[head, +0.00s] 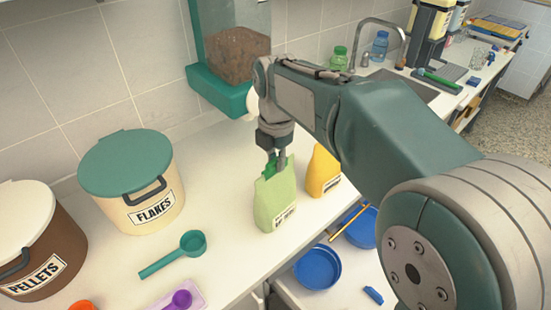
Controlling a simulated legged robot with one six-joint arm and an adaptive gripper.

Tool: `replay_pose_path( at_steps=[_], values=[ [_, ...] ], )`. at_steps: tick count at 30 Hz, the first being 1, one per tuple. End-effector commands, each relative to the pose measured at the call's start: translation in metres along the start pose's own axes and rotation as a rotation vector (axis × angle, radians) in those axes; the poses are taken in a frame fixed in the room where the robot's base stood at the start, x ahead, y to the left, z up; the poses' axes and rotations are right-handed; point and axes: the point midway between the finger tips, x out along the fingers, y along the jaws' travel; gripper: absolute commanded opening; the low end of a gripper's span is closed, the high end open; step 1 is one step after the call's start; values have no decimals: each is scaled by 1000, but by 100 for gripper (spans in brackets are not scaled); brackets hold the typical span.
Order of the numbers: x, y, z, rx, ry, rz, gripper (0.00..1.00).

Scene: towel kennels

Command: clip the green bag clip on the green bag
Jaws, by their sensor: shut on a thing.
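The light green bag (275,202) stands upright on the white counter, with a label low on its front. My gripper (275,158) points down right at the top of this bag. It is shut on the green bag clip (269,169), a darker green piece at the bag's top edge. The clip appears to touch or overlap the bag's top. I cannot tell whether it is around the bag's edge or just in front of it.
A yellow bag (322,172) stands close on the right. The FLAKES bin (133,190), PELLETS bin (38,240) and teal scoop (175,253) are on the left. A kibble dispenser (232,50) hangs behind. Blue bowls (318,268) sit lower, in front.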

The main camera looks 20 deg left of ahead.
Motion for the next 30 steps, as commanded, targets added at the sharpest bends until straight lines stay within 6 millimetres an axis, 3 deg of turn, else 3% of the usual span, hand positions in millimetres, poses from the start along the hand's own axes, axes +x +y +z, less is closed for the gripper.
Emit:
replay_pose_path(
  at_steps=[7,8,10,19,21,22,30],
  values=[
    [0,0,0,0,0,0,0],
    [0,0,0,0,0,0,26],
    [0,0,0,0,0,0,57],
    [0,0,0,0,0,0,57],
    [0,0,0,0,0,0,83],
    [0,0,0,0,0,0,90],
    [0,0,0,0,0,0,91]
  ],
)
